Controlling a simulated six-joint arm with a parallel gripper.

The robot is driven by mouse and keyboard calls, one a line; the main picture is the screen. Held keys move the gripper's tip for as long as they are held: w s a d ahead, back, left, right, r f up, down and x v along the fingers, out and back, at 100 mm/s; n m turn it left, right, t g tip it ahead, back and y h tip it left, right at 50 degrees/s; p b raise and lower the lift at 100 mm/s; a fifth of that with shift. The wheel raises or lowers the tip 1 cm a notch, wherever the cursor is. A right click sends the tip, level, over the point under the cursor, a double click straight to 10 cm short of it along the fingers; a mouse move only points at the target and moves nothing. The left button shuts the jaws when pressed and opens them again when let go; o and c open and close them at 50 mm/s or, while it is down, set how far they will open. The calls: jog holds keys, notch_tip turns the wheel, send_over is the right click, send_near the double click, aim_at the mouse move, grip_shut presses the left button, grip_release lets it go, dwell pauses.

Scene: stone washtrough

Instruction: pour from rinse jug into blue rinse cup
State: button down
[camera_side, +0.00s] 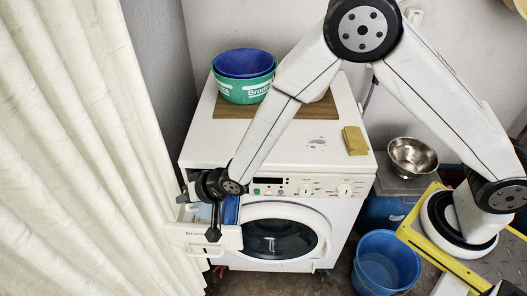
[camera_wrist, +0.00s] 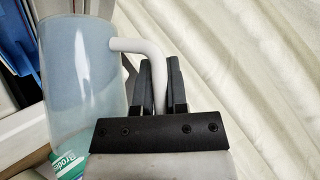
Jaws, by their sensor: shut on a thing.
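The rinse jug (camera_wrist: 85,75) is a pale, translucent blue vessel with a white handle (camera_wrist: 140,46) and a green label low on its side. My gripper (camera_wrist: 160,78) is shut on the handle in the wrist view. In the side view my gripper (camera_side: 213,228) is at the open drawer of the washing machine, and I cannot make out the jug clearly there. A blue part (camera_side: 231,210) shows in the drawer right beside my gripper. I cannot tell whether it is the blue rinse cup. The contents of the jug are not clear.
The white washing machine (camera_side: 300,145) has its drawer (camera_side: 188,236) pulled out. On top are a green tub (camera_side: 240,92) with a blue bowl (camera_side: 245,62) and a yellow sponge (camera_side: 355,140). A blue bucket (camera_side: 385,262) stands right. A cream curtain (camera_side: 90,150) hangs close left.

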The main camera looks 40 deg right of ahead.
jog(key=shift+w+d+r+m+y, duration=0.1)
jog(key=shift+d+r+m+y, duration=0.4)
jog(key=shift+y, duration=0.4)
dwell(1.4)
jog(key=shift+w+d+r+m+y, duration=0.15)
jog(key=shift+d+m+y, duration=0.35)
jog(key=shift+d+y, duration=0.3)
dwell(4.9)
